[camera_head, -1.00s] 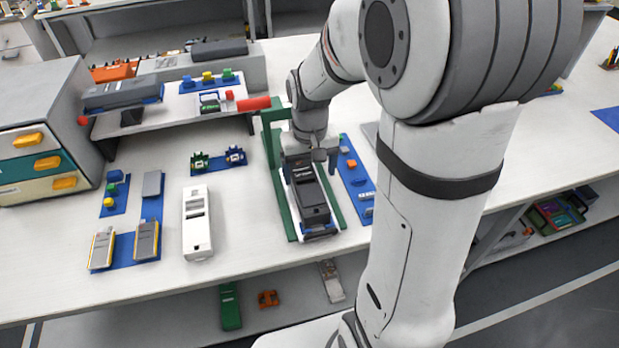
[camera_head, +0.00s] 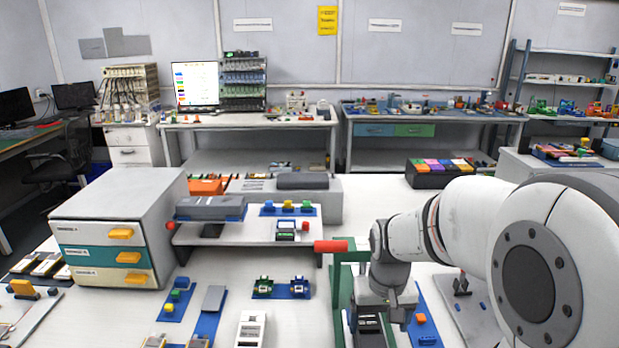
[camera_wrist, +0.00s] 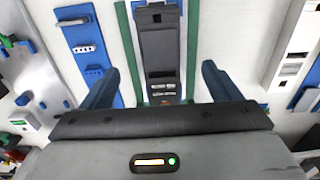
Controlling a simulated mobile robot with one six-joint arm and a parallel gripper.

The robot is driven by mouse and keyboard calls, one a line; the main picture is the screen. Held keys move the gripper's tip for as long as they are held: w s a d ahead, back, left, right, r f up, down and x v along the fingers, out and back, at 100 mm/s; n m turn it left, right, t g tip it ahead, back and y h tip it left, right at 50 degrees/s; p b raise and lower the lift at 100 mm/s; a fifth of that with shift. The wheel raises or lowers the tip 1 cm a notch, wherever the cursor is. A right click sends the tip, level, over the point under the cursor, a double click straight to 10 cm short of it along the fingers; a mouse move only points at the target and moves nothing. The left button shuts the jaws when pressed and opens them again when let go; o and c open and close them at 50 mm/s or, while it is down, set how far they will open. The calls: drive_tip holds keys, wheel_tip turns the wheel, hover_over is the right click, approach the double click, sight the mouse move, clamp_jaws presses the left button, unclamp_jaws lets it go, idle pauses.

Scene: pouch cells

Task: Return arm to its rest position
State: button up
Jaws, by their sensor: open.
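My arm reaches in from the right in the head view, with my gripper (camera_head: 388,305) low over a green press-like frame (camera_head: 341,290) that has a red handle (camera_head: 331,246). In the wrist view my gripper (camera_wrist: 160,88) has its two blue fingers spread wide with nothing between them. A black device (camera_wrist: 160,52) lies beyond the fingertips between two green rails (camera_wrist: 193,45). In the head view the black device (camera_head: 369,330) shows only partly below my gripper, and the frame's lower part is cut off by the picture edge.
A drawer cabinet (camera_head: 118,225) stands at the left. A raised shelf (camera_head: 250,232) carries coloured blocks. Blue mats with small parts and a white device (camera_head: 251,330) lie on the bench. A blue mat (camera_head: 424,318) lies right of the frame. Open bench lies behind the frame.

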drive_tip(key=s+r+t, duration=0.2)
drive_tip(key=s+r, duration=0.4)
drive_tip(key=s, duration=0.6)
drive_tip(key=shift+a, duration=0.15)
